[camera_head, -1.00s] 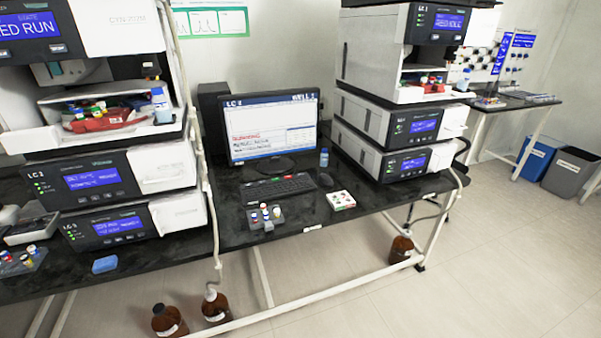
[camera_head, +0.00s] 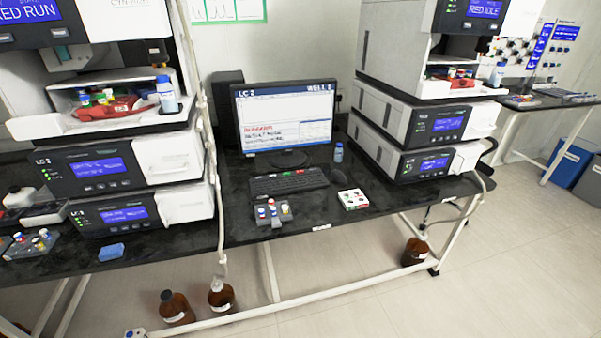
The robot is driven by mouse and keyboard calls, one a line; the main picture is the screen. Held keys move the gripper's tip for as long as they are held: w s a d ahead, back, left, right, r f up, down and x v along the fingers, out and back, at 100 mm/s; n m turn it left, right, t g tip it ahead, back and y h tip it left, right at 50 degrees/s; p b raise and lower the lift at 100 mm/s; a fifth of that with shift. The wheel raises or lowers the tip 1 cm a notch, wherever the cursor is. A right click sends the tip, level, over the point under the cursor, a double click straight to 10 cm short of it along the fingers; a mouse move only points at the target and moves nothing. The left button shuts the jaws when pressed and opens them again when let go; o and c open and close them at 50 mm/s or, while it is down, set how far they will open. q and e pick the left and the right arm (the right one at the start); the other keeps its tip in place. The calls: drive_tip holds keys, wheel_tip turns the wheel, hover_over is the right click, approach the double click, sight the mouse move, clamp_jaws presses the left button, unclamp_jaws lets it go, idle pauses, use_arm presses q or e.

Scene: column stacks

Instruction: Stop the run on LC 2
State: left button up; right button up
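The left instrument stack's top display (camera_head: 27,11) ends in "RED RUN"; its left edge is cut off. Below it is an open bay with a red tray (camera_head: 103,107) of vials. Two modules sit lower, an upper one (camera_head: 140,163) whose label seems to read LC 2, and a lower one (camera_head: 122,213). Both have lit blue screens too small to read. A monitor (camera_head: 285,122) on the bench is headed LC 2, with a red line of text. A keyboard (camera_head: 289,183) with some red and green keys lies in front of it. Neither gripper shows.
The right stack's top display (camera_head: 484,9) reads "RED IDLE". A mouse (camera_head: 339,177), a white pad with coloured pieces (camera_head: 353,199) and a vial rack (camera_head: 272,213) lie on the black bench. Brown bottles (camera_head: 176,308) stand on the floor below.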

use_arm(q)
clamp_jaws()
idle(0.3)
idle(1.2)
